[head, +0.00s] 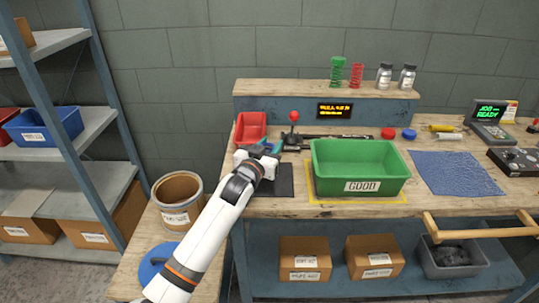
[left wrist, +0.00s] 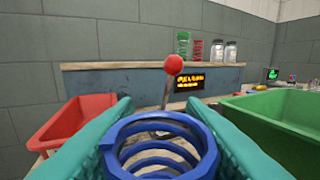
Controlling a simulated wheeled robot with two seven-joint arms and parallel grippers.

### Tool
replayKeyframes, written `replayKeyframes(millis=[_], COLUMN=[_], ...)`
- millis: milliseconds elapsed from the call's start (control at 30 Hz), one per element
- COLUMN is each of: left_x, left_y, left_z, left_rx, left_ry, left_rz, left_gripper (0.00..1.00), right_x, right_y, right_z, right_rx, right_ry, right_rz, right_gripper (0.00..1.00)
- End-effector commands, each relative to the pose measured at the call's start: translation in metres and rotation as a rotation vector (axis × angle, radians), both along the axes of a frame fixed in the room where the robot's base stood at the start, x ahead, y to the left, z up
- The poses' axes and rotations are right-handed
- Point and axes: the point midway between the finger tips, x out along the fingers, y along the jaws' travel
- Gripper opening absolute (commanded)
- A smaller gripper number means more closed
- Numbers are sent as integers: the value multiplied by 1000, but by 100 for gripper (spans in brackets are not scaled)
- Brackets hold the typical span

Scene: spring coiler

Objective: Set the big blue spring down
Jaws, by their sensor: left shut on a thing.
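The big blue spring (left wrist: 160,145) is between the teal fingers of my left gripper (left wrist: 158,150) in the left wrist view, with its coils upright and its top ring toward the camera. My left gripper is shut on it. In the head view my left gripper (head: 262,153) is over the left part of the bench, above the back of a dark mat (head: 284,182). The spring is mostly hidden there by my wrist. I cannot tell whether its bottom touches anything. My right gripper is not in view.
A red bin (head: 251,127) is just beyond my left gripper, and a green bin marked GOOD (head: 360,187) is to its right. A lever with a red knob (head: 293,117) stands behind. A blue cloth (head: 455,173) lies further right. A shelf with springs and jars (head: 320,88) runs along the back.

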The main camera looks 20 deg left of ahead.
Motion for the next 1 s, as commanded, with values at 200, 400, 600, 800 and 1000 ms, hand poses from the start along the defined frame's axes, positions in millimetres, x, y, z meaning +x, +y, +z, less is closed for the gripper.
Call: replayKeyframes(millis=[200, 400, 600, 800, 1000], left_x=[0, 0, 0, 0, 0], left_y=[0, 0, 0, 0, 0], left_z=[-24, -24, -27, -27, -24], left_rx=[0, 1, 0, 1, 1], left_ry=[-1, -1, 1, 1, 0], left_rz=[1, 0, 1, 0, 0], left_gripper=[10, 10, 45, 59, 59], right_x=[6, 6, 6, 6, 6], right_y=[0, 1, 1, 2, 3], right_z=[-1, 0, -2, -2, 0], right_rx=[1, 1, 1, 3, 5], right_ry=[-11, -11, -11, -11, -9], right_rz=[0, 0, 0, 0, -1], right_gripper=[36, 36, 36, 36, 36])
